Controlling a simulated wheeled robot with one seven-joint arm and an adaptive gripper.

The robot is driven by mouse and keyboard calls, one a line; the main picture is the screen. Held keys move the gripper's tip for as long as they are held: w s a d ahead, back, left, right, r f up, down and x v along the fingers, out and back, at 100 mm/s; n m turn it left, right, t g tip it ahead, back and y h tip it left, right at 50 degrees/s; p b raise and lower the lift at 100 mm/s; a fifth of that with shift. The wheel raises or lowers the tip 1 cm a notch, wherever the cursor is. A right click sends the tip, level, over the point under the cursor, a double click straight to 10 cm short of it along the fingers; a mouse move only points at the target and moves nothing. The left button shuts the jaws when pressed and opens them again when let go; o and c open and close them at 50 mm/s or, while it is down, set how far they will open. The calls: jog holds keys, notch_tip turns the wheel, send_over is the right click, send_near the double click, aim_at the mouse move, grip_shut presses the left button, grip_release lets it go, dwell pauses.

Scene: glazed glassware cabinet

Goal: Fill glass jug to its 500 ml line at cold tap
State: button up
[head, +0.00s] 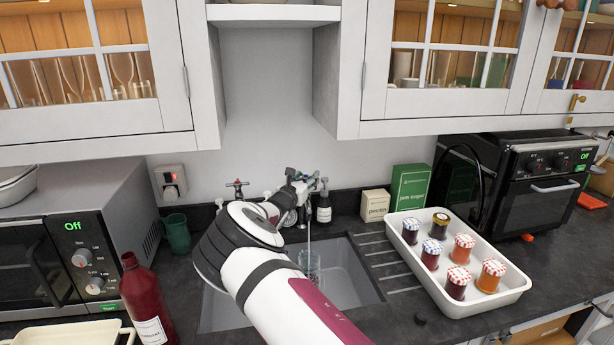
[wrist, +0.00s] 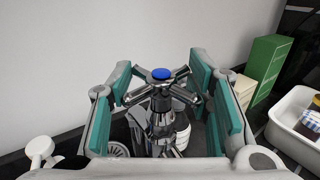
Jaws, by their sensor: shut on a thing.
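The glass jug (head: 310,262) stands in the sink (head: 345,270), partly hidden by my arm. A thin stream of water (head: 308,232) appears to run down to it; its water level and 500 ml line are too small to read. In the wrist view the cold tap (wrist: 162,75) has a chrome cross handle with a blue cap. My gripper (wrist: 168,95) has its green-padded fingers on either side of this handle, shut on it. In the head view my gripper (head: 300,185) is at the back of the sink, and the handle is mostly hidden.
A red-capped tap (head: 237,186) stands left of my gripper. A white tray (head: 510,293) of jam jars lies right of the drainer. A red bottle (head: 145,305) and a microwave (head: 70,250) are left. Cabinets hang above.

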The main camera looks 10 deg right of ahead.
jog(key=shift+r, duration=0.15)
jog(key=shift+d, duration=0.1)
jog(key=o, duration=1.2)
jog(key=shift+c, duration=0.2)
jog(key=shift+s, duration=0.1)
jog(key=v, duration=1.2)
